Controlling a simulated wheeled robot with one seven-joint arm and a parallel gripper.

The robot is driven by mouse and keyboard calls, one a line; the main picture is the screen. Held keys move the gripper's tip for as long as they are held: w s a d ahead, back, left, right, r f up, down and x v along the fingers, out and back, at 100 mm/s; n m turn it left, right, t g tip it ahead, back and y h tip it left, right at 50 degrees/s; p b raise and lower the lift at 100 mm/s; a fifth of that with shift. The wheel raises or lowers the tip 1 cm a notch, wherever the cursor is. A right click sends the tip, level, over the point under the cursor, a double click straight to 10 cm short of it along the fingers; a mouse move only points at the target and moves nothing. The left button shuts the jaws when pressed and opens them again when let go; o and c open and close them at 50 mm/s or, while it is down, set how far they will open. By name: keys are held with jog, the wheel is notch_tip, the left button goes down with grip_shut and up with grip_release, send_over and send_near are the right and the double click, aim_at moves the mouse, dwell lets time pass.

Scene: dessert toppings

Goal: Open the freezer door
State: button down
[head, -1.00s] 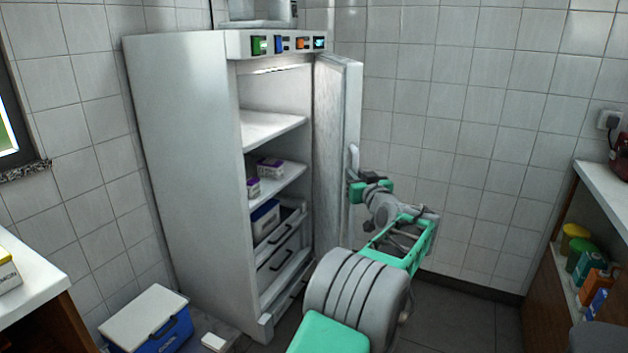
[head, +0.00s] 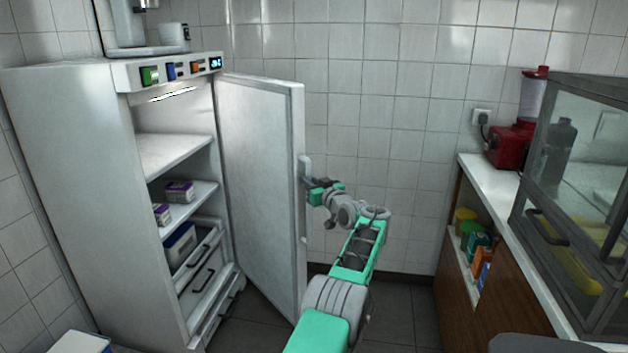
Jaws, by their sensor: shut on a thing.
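The tall white freezer (head: 60,170) stands at the left of the head view. Its door (head: 262,180) is swung wide open to the right, with its inner face in view. The shelves and drawers inside are exposed. A pale vertical handle (head: 304,170) is on the door's free edge. My gripper (head: 312,184) is at that handle and shut on it. The fingertips are small in the picture and partly hidden by the door edge and handle.
Small purple-and-white boxes (head: 179,191) sit on a freezer shelf. A white counter (head: 500,215) with a red blender (head: 512,147) and a glass display case (head: 580,210) stands at the right. Dark floor (head: 400,310) is clear between door and counter.

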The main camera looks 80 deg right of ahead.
jog(key=shift+s+d, duration=0.15)
jog(key=shift+d, duration=0.2)
jog(key=shift+r, duration=0.1)
jog(key=c, duration=1.6)
grip_release()
jog(key=shift+s, duration=0.1)
jog(key=shift+s, duration=0.1)
jog(key=v, duration=0.7)
jog(key=shift+a, duration=0.25)
jog(key=shift+s, duration=0.15)
